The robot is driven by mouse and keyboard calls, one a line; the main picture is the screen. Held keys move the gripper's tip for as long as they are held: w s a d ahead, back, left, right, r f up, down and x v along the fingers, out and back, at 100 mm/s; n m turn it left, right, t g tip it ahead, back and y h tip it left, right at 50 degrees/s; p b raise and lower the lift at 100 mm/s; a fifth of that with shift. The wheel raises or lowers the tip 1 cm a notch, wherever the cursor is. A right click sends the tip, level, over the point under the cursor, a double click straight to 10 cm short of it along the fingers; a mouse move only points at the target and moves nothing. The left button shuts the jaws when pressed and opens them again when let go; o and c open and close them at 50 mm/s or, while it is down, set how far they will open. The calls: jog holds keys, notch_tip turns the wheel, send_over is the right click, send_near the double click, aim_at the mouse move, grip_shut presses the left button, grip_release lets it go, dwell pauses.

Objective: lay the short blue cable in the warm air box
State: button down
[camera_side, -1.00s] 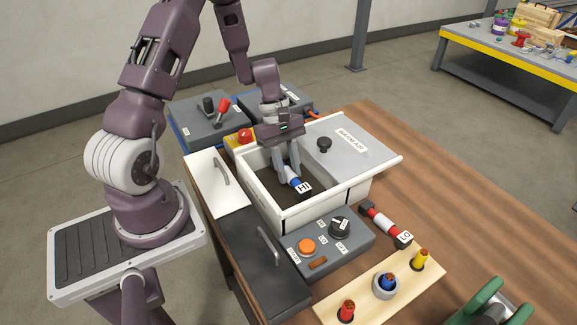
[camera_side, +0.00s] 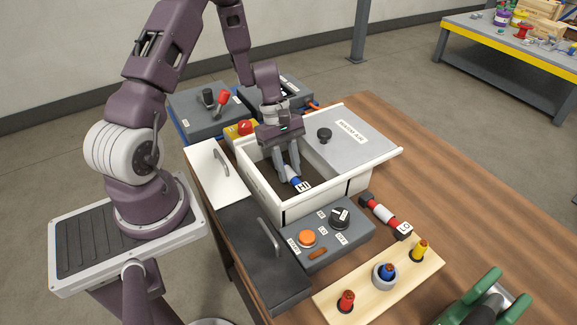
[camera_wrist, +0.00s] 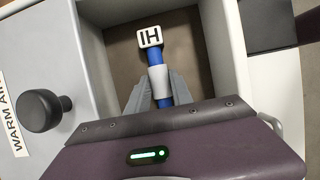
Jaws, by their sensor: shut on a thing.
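The short blue cable (camera_side: 295,183) has a pale middle band and a white "HI" tag on its end. It also shows in the wrist view (camera_wrist: 155,56). My gripper (camera_side: 287,174) is shut on the cable, with its fingers at either side of the band in the wrist view (camera_wrist: 160,90). Gripper and cable are inside the open part of the white warm air box (camera_side: 310,208). The cable is low, near the box's brown floor (camera_wrist: 122,50); I cannot tell whether it touches. Its far end is hidden by my gripper.
The grey "WARM AIR" lid (camera_side: 352,142), with a black knob (camera_side: 324,135), covers the box's right part. A grey control panel (camera_side: 330,238) stands in front. A red cable tagged "LO" (camera_side: 385,216) lies right of it, near a wooden peg board (camera_side: 345,290).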

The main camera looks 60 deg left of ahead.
jog(key=c, duration=1.1)
grip_release()
jog(key=shift+o, duration=0.2)
jog(key=v, duration=0.7)
jog(key=shift+r, duration=0.1)
